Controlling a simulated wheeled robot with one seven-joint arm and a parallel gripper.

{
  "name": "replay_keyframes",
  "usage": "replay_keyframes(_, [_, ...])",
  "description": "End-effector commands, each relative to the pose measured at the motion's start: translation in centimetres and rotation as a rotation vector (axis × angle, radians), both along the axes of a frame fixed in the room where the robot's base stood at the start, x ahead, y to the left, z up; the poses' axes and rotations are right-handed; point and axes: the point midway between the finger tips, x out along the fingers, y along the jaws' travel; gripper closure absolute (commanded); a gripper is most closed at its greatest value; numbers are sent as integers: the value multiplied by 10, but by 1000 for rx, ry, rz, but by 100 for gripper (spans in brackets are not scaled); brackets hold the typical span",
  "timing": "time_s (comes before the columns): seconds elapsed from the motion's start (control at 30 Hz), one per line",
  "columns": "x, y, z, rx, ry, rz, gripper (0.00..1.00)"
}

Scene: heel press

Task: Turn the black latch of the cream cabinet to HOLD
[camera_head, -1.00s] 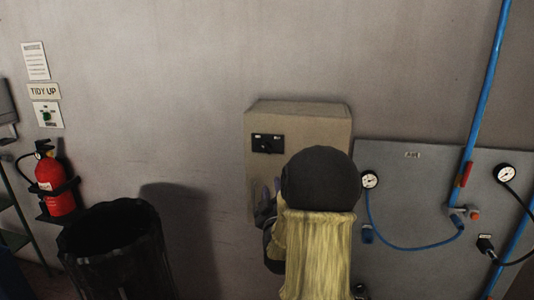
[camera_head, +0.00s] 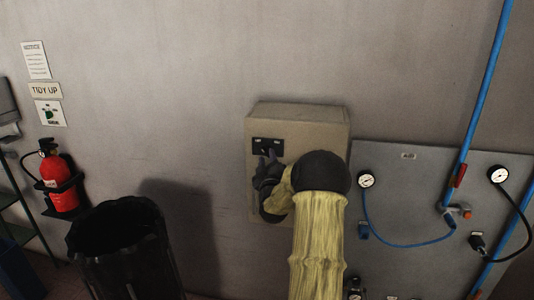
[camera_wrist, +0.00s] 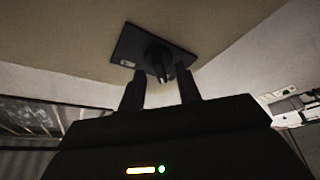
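The cream cabinet (camera_head: 315,125) is fixed to the wall, with a black latch plate on the upper left of its front. The black latch (camera_wrist: 158,58) shows in the wrist view, its knob standing out from the plate (camera_wrist: 128,46). My gripper (camera_head: 267,157) is at the latch, partly covering it in the head view. In the wrist view my gripper (camera_wrist: 161,83) has its two fingers apart, one on each side below the knob. No contact with the knob is visible. The label words on the plate are too small to read.
A black bin (camera_head: 118,240) stands left of the cabinet. A red extinguisher (camera_head: 60,180) hangs further left. A grey panel (camera_head: 420,200) with gauges, blue hoses and pipes is close on the right. The wall between bin and cabinet is clear.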

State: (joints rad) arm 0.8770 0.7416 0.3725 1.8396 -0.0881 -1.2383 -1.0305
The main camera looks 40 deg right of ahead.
Motion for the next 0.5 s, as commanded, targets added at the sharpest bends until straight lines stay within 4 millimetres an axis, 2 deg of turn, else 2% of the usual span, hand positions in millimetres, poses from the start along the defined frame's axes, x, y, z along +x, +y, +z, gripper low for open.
replay_keyframes(0.13, [7,-5,3,0,1,-1,66])
replay_keyframes(0.4, [8,-6,3,-1,1,0,66])
replay_keyframes(0.5, [8,-6,3,-1,1,0,84])
